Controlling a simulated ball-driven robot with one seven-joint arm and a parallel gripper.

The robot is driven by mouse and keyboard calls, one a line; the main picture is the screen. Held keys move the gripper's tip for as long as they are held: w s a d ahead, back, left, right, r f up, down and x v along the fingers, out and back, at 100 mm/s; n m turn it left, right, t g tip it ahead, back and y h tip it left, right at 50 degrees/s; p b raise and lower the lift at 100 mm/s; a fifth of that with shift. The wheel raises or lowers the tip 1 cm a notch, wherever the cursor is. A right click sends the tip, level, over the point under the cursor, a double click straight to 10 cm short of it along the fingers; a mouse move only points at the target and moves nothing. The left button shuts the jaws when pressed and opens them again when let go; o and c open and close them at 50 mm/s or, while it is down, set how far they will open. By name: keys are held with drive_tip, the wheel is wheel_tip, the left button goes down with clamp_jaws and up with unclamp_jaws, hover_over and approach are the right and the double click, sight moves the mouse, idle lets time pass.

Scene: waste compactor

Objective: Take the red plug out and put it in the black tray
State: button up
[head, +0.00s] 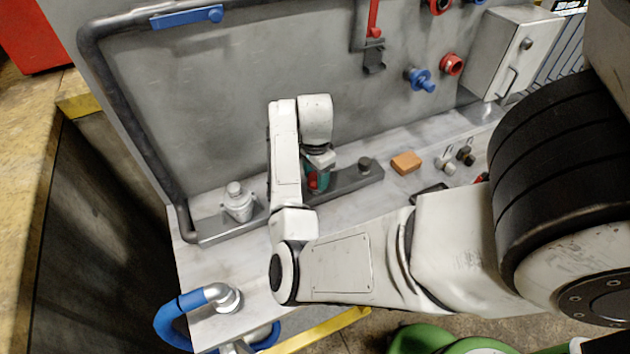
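My gripper (319,160) points down over a long dark grey holder (352,184) on the bench, partly behind my arm. Right at its tip is a teal body with a red part (313,181); I cannot tell whether the red part is the plug or whether my fingers touch it. The fingers are too hidden to show whether they are open or shut. A small black flat thing (430,192), perhaps the black tray, lies on the bench to the right, partly covered by my arm.
An orange-brown block (406,162) lies right of the holder. A whitish fitting (238,202) stands at its left end. Small knobs (466,155) sit farther right. The back panel carries a red fitting (451,65), a blue valve (420,79) and a grey box (513,50). A blue-handled pipe (180,309) is front left.

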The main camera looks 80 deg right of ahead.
drive_tip(key=shift+o, duration=1)
drive_tip(key=shift+w, duration=0.1)
drive_tip(key=shift+c, duration=0.4)
